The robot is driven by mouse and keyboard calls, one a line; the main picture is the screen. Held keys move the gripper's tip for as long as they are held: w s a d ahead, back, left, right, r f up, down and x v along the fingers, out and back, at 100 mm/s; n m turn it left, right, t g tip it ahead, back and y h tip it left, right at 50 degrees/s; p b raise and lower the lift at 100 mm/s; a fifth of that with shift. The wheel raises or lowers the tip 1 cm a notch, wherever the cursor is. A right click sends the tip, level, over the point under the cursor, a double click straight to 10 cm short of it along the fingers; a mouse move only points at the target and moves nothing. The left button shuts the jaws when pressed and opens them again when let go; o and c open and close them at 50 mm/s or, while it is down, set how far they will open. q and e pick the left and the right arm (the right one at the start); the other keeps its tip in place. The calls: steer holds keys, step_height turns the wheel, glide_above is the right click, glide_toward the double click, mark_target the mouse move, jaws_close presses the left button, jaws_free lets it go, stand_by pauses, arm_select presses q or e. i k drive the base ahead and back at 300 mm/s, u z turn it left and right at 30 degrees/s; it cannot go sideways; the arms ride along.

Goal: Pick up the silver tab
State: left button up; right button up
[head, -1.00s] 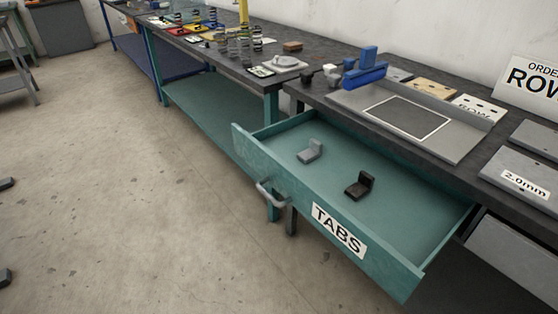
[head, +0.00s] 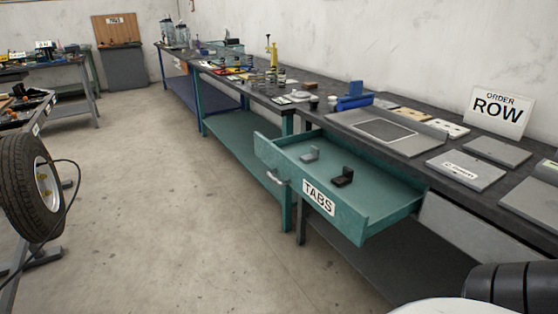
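The silver tab (head: 310,154) is a small grey L-shaped piece in the open teal drawer (head: 352,231) labelled TABS. It lies in the left part of the drawer, apart from a black L-shaped tab (head: 343,177) to its right. The drawer is pulled out from under the dark workbench, with a metal handle on its front. Neither of my grippers shows in the head view. Only a dark rounded part and a white part of my own body seem to show at the lower right.
The workbench (head: 462,177) above the drawer bears grey plates, a blue block (head: 354,102) and an ORDER ROW sign (head: 497,112). A tyre (head: 25,188) on a stand is at the left. The concrete floor (head: 180,210) before the drawer is clear.

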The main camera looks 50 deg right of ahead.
mark_target(315, 155)
steer(key=u, duration=0.05)
steer(key=i, duration=1.85)
steer(key=z, duration=1.35)
steer(key=i, duration=1.2)
steer(key=z, duration=1.15)
